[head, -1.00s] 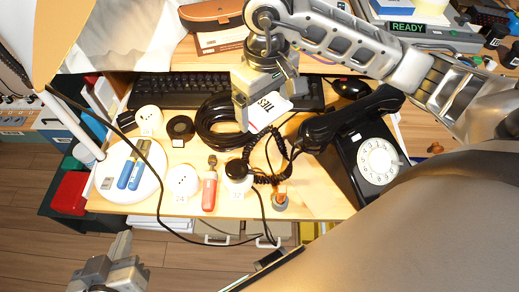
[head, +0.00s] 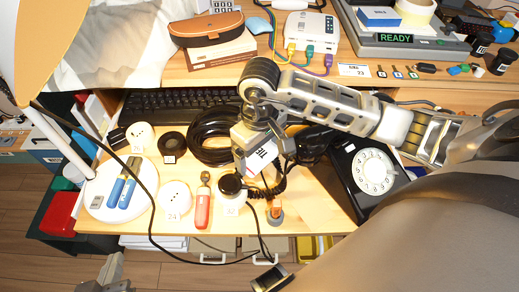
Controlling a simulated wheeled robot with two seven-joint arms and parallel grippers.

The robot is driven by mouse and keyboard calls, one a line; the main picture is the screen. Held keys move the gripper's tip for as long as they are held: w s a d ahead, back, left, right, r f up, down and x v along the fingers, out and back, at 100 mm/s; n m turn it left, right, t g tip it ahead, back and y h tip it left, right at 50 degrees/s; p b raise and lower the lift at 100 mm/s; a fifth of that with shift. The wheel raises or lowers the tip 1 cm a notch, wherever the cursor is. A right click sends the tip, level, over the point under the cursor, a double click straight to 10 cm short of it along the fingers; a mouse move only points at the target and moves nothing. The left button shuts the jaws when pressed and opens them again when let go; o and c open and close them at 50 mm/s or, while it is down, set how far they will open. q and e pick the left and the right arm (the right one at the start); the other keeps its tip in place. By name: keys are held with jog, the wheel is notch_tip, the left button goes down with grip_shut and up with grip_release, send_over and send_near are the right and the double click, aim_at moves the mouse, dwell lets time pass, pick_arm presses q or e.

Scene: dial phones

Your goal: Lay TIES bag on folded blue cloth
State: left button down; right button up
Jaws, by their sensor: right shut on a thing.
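The TIES bag (head: 263,156) is a small white packet with black lettering. My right gripper (head: 247,166) is shut on it and holds it tilted over the desk, beside the black cable coil; the gripper hides part of it. A small light-blue patch (head: 260,25), which looks like the folded blue cloth, lies on the upper shelf between the brown glasses case and the white router. My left gripper (head: 104,278) is at the bottom left edge, partly cut off and away from the desk; its jaw opening is unclear.
A brown case (head: 206,29) on a box and a white router (head: 306,34) with coloured cables flank the blue patch. A black keyboard (head: 165,103), cable coil (head: 194,130) and dial phone (head: 368,178) crowd the desk. My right arm crosses above the phone's handset.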

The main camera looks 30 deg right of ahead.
jog(key=shift+f, duration=0.1)
jog(key=o, duration=0.8)
